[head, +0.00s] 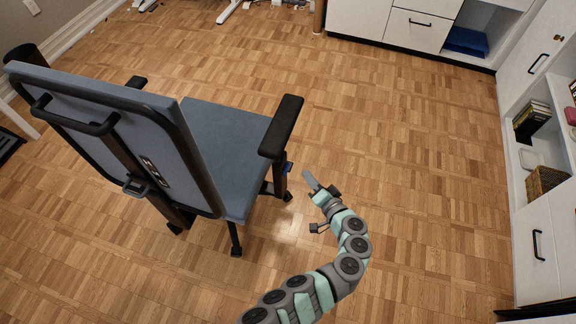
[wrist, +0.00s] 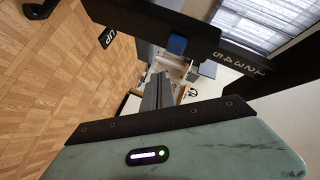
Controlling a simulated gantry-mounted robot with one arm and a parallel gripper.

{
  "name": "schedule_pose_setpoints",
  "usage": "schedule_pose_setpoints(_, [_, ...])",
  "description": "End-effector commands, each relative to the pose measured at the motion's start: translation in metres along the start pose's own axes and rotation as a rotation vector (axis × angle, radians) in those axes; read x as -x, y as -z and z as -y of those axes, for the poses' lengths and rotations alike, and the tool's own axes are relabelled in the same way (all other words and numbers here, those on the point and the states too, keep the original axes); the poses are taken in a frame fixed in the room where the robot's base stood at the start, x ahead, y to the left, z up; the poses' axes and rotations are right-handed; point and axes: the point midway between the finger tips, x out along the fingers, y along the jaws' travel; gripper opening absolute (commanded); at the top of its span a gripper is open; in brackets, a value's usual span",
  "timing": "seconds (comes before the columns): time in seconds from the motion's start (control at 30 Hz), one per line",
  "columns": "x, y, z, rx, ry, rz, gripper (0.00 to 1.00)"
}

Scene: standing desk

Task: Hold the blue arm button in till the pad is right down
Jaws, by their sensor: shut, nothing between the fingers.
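The chair's right-hand arm pad (head: 282,125) is black and stands raised on its post in the head view. Below it, the blue button (head: 287,167) sits on the side of the post. In the wrist view, the blue button (wrist: 177,44) juts from a dark sleeve (wrist: 140,18), and a post with white numbers (wrist: 240,60) runs out of the sleeve to the right. My gripper (head: 309,181) is shut and empty, just right of the button. Its fingertips (wrist: 158,85) point towards the button, with a gap visible between them.
The blue-grey chair (head: 215,135) stands on a parquet floor, its back to the left. A dark label marked UP (wrist: 107,38) sits by the sleeve. White cabinets (head: 415,28) and shelves stand at the back and right. The floor around my arm is clear.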

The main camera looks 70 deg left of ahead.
Motion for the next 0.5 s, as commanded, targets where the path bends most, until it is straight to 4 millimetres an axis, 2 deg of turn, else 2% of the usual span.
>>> schedule_pose_setpoints(0.03, [-0.004, -0.003, 0.006, -0.002, 0.000, 0.001, 0.00])
schedule_pose_setpoints(0.2, [-0.017, -0.012, 0.012, -0.001, 0.001, -0.001, 0.00])
schedule_pose_setpoints(0.5, [-0.022, -0.016, 0.016, -0.001, 0.000, -0.001, 0.00])
